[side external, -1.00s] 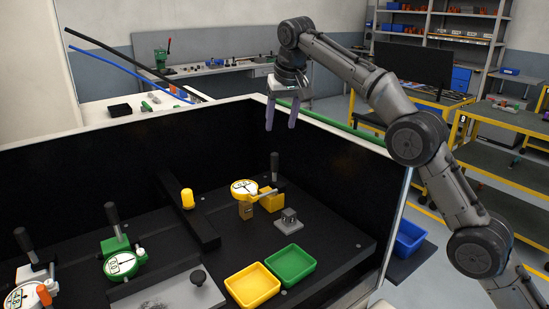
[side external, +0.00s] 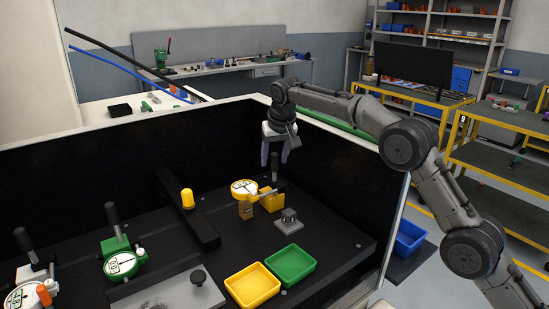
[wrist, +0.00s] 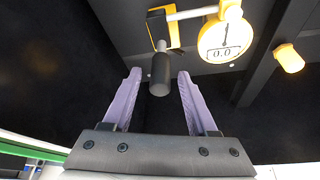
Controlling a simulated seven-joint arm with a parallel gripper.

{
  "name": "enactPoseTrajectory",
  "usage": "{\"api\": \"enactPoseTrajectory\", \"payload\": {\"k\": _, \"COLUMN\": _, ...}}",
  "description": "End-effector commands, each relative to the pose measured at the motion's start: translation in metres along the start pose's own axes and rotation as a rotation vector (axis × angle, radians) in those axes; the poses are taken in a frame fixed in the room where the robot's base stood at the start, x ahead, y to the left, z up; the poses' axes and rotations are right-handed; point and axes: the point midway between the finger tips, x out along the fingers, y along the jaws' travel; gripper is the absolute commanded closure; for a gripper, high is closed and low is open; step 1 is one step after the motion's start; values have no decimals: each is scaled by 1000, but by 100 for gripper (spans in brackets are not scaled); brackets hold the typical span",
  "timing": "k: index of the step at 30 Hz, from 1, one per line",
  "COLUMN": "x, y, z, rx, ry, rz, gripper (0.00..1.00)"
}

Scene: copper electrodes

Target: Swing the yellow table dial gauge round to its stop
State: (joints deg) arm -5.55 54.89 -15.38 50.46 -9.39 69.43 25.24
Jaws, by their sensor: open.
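The yellow dial gauge (side external: 244,188) has a white round face and is joined by a thin arm to a yellow block (side external: 272,201) on the black table. A dark upright handle (side external: 275,166) rises at that block. In the wrist view the gauge face (wrist: 224,38) reads about 0.0, and the dark handle (wrist: 160,75) shows between and beyond the fingertips. My gripper (side external: 275,160) is open and empty, pointing down just above the handle; it also shows in the wrist view (wrist: 158,76). Whether a finger touches the handle I cannot tell.
A small tan block (side external: 245,211) stands under the gauge. A grey block (side external: 289,221), a yellow tray (side external: 252,300) and a green tray (side external: 291,284) lie nearer. A black bar with a yellow knob (side external: 187,199) and a green gauge (side external: 122,262) are left. Black walls (side external: 330,160) enclose the back.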

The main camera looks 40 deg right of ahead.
Motion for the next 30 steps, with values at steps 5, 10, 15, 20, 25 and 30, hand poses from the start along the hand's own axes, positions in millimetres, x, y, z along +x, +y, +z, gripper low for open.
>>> {"api": "enactPoseTrajectory", "payload": {"k": 5, "x": 3, "y": 0, "z": 0, "rx": 0, "ry": 0, "rz": 0, "gripper": 42}}
{"api": "enactPoseTrajectory", "payload": {"k": 10, "x": 3, "y": 0, "z": 0, "rx": 0, "ry": -1, "rz": 0, "gripper": 47}}
{"api": "enactPoseTrajectory", "payload": {"k": 15, "x": 2, "y": 0, "z": 0, "rx": 0, "ry": -1, "rz": 0, "gripper": 78}}
{"api": "enactPoseTrajectory", "payload": {"k": 20, "x": 2, "y": 0, "z": 0, "rx": 0, "ry": -1, "rz": 1, "gripper": 100}}
{"api": "enactPoseTrajectory", "payload": {"k": 25, "x": 2, "y": 0, "z": 0, "rx": -1, "ry": -1, "rz": 1, "gripper": 100}}
{"api": "enactPoseTrajectory", "payload": {"k": 30, "x": 2, "y": 0, "z": 0, "rx": -1, "ry": -1, "rz": 1, "gripper": 100}}
